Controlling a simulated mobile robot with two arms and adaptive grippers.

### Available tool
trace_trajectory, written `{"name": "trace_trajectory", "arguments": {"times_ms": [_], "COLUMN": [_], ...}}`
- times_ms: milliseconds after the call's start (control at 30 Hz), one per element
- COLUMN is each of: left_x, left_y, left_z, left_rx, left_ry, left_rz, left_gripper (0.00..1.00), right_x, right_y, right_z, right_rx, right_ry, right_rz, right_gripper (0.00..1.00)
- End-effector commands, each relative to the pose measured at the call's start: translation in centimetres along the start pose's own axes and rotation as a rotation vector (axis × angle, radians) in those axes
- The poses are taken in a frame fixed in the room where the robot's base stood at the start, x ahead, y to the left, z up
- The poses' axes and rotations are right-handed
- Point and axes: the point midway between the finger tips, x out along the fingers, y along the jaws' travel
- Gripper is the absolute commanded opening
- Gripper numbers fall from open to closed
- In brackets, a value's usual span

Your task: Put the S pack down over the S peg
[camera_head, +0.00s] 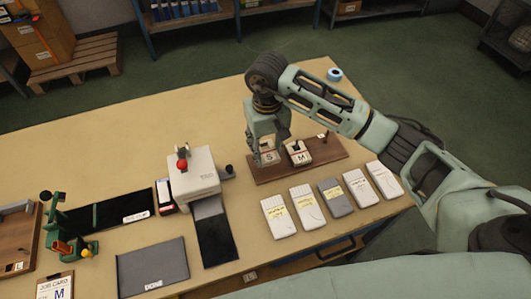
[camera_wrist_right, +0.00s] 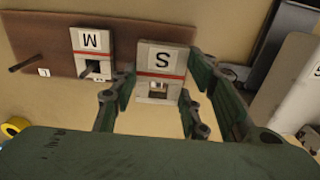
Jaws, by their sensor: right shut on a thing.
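The S pack (camera_head: 268,158) is a pale card pack with a red band and an S label. My right gripper (camera_head: 267,139) is shut on it at the left end of the wooden peg board (camera_head: 262,179). In the right wrist view the S pack (camera_wrist_right: 160,60) sits between the two green fingers (camera_wrist_right: 157,80), with a small opening below its red band. The S peg is hidden by the pack and gripper, so I cannot tell whether the peg is in the opening. My left gripper is not in view.
The M pack (camera_head: 299,154) sits on its peg right beside the S pack, close to the gripper. The L peg (camera_head: 325,138) stands bare. Several packs, including a grey one (camera_head: 335,196), lie in front of the board. A white press (camera_head: 194,174) stands left.

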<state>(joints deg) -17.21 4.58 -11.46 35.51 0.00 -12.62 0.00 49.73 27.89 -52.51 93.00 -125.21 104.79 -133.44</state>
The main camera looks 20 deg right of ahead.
Motion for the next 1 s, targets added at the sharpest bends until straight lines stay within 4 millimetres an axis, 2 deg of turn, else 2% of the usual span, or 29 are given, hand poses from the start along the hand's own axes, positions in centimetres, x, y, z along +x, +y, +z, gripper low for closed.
{"name": "trace_trajectory", "arguments": {"times_ms": [233, 433, 833, 867, 1000], "left_x": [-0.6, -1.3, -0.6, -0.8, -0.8], "left_y": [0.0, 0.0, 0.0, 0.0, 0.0], "left_z": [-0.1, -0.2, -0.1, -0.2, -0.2], "left_rx": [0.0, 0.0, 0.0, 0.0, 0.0], "left_ry": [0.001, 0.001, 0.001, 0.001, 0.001], "left_rz": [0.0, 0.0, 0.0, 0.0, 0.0], "left_gripper": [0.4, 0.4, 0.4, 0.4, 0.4], "right_x": [2.1, 4.7, 5.4, 5.3, 5.2], "right_y": [0.0, 0.0, 0.0, 0.0, 0.0], "right_z": [0.0, 0.0, -0.1, -0.1, -0.1], "right_rx": [0.0, 0.001, -0.001, -0.001, -0.001], "right_ry": [-0.001, -0.002, 0.003, 0.002, 0.002], "right_rz": [-0.001, -0.001, 0.0, 0.0, 0.0], "right_gripper": [0.16, 0.16, 0.16, 0.44, 0.56]}}
